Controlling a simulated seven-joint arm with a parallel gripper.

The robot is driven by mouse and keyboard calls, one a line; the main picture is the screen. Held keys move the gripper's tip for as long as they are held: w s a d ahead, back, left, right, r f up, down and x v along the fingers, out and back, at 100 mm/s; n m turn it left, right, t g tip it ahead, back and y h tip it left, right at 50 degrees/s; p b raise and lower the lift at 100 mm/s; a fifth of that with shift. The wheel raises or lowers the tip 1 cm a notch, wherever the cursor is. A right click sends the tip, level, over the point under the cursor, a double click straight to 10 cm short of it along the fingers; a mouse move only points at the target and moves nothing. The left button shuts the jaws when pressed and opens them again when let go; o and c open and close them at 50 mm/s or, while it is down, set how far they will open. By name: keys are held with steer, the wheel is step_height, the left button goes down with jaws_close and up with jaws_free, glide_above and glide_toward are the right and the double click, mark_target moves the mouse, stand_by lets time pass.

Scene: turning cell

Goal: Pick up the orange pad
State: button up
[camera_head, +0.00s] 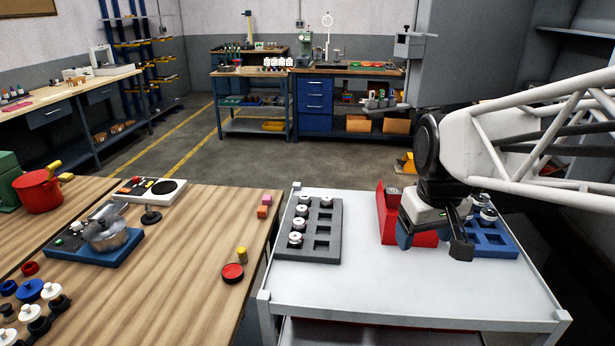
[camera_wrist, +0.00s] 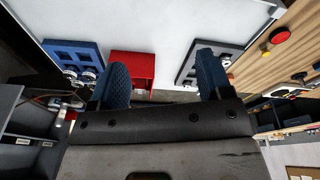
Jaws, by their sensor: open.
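The orange pad (camera_head: 262,212) is a small block on the wooden table near its right edge. A pink block (camera_head: 267,200) sits just behind it. My gripper (camera_head: 433,243) is over the white cart, well to the right of the pad, in front of the red bin. Its jaws are apart and nothing shows between them. In the wrist view the blue fingers of my gripper (camera_wrist: 162,65) stand wide apart. The pad is too small to make out surely there.
The white cart (camera_head: 400,290) carries a grey tray (camera_head: 322,255), a red bin (camera_head: 387,213) and a blue tray (camera_head: 500,247). A gap separates cart and table. A yellow cylinder (camera_head: 242,254) and red disc (camera_head: 232,273) stand in front of the pad.

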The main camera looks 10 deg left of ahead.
steer(key=w+a+n, duration=0.2)
steer(key=w+a, duration=0.2)
steer(key=w, duration=0.3)
steer(key=w+a+n, duration=0.2)
steer(key=w+a, duration=0.2)
steer(key=w, duration=0.4)
steer(key=n+g, duration=0.2)
steer(key=n, duration=0.9)
glide_above(263, 208)
steer(key=f, duration=1.9)
steer(key=shift+s+d, duration=0.2)
steer(key=shift+d, duration=0.15)
steer(key=shift+w+a+f, duration=0.1)
steer(key=shift+a+f, duration=0.15)
steer(key=shift+a, duration=0.05)
steer(key=shift+f, duration=0.1)
steer(key=shift+f, duration=1.2)
steer(key=shift+f, duration=0.1)
